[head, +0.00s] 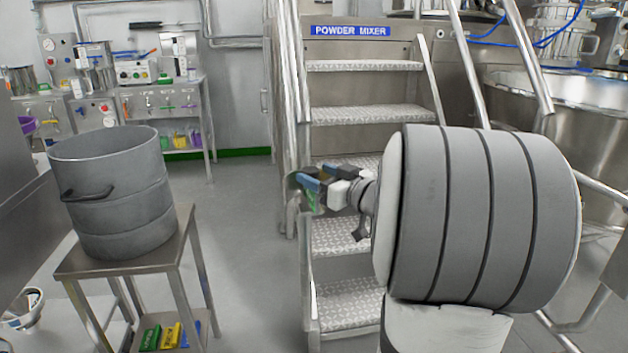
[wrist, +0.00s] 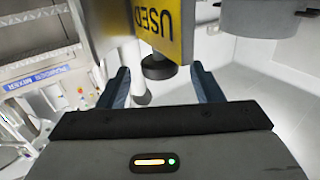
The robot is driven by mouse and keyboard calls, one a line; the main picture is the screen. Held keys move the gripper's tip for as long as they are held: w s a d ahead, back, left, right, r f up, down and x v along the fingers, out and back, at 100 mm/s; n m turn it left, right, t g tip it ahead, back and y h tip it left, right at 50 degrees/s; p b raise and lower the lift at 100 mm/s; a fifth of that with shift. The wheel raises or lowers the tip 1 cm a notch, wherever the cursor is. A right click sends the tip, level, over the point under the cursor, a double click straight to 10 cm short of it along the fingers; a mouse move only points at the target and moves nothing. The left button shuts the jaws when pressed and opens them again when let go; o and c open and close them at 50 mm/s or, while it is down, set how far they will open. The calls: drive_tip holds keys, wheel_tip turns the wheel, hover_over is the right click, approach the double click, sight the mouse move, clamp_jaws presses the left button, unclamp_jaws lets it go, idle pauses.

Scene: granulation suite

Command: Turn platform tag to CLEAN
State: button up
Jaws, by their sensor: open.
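A yellow tag (wrist: 166,26) fills the upper middle of the wrist view. A dark round knob (wrist: 157,68) sits just below the tag, between the fingertips. My gripper (wrist: 160,78) is open, one blue finger on each side of the knob, and I see no clear contact. In the head view my gripper (head: 308,178) is in front of the platform steps' left rail. A small green patch (head: 309,200) shows beside it, mostly hidden by the fingers; I cannot read any word on it.
Steps (head: 345,115) under a blue POWDER MIXER sign (head: 350,31) rise behind my gripper. A grey drum (head: 112,200) stands on a metal stand at left. A bench (head: 165,90) is at the back left. The floor (head: 238,250) between stand and steps is clear.

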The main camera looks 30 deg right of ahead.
drive_tip(key=shift+w+a, duration=0.2)
drive_tip(key=shift+w, duration=0.4)
drive_tip(key=c, duration=1)
